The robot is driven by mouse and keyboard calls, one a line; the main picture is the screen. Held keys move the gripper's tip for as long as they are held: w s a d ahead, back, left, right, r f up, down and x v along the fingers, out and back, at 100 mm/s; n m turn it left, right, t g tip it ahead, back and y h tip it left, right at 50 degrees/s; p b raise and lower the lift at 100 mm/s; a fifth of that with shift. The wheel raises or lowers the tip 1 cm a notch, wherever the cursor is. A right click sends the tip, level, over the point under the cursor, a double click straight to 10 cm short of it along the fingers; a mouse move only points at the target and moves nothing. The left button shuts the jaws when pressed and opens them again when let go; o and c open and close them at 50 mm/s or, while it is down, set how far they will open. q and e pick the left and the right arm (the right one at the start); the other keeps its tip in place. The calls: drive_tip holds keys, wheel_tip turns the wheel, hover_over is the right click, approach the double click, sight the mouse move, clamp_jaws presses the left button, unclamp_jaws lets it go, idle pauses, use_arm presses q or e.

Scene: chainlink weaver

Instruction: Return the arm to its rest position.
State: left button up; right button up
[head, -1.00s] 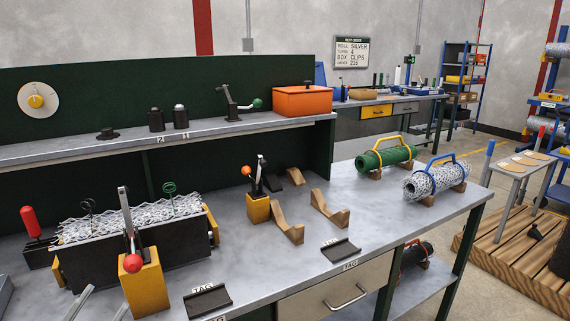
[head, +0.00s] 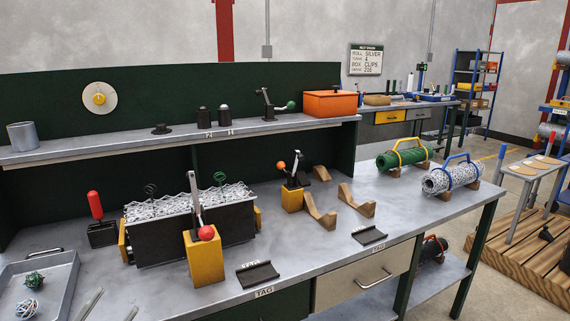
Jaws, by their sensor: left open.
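The fingertips of my left gripper (head: 111,307) come up from the bottom edge, left of centre, as two pale grey fingers. They stand apart with nothing between them. They show in front of the workbench (head: 215,299), right of the grey tray (head: 70,268) and left of the yellow clamp block (head: 205,258). The rest of my left arm is below the frame. My right gripper is not in view.
A dark jig holding silver mesh (head: 185,208) stands behind the yellow block. A red-handled tool (head: 96,207) stands left of it. Green (head: 403,157) and silver (head: 450,178) mesh rolls lie at the right. The front strip between tray and block is clear.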

use_arm(q)
wheel_tip(320, 180, down, 17)
drive_tip(key=s+n+g+y, duration=0.1)
drive_tip(key=n+g+y, duration=0.6)
drive_tip(key=n+y, duration=0.6)
drive_tip(key=s+d+f+n+g+y, duration=0.1)
drive_tip(key=s+f+n+g+y, duration=0.15)
drive_tip(key=s+f+g, duration=0.45)
drive_tip(key=s+d+f+n+g+y, duration=0.1)
drive_tip(key=s+d+f+n+g, duration=0.2)
drive_tip(key=s, duration=0.8)
drive_tip(key=a+f+g+p, duration=0.25)
drive_tip(key=f+p, duration=0.25)
drive_tip(key=f, duration=1.6)
drive_tip(key=s+f+p, duration=0.1)
drive_tip(key=s+f, duration=0.4)
drive_tip(key=s, duration=0.2)
drive_tip(key=s+f+h+p, duration=0.1)
drive_tip(key=s+f+p, duration=0.1)
drive_tip(key=s+f, duration=0.4)
drive_tip(key=shift+s+d+g, duration=0.35)
drive_tip(key=shift+s+d, duration=0.05)
drive_tip(key=shift+s, duration=0.75)
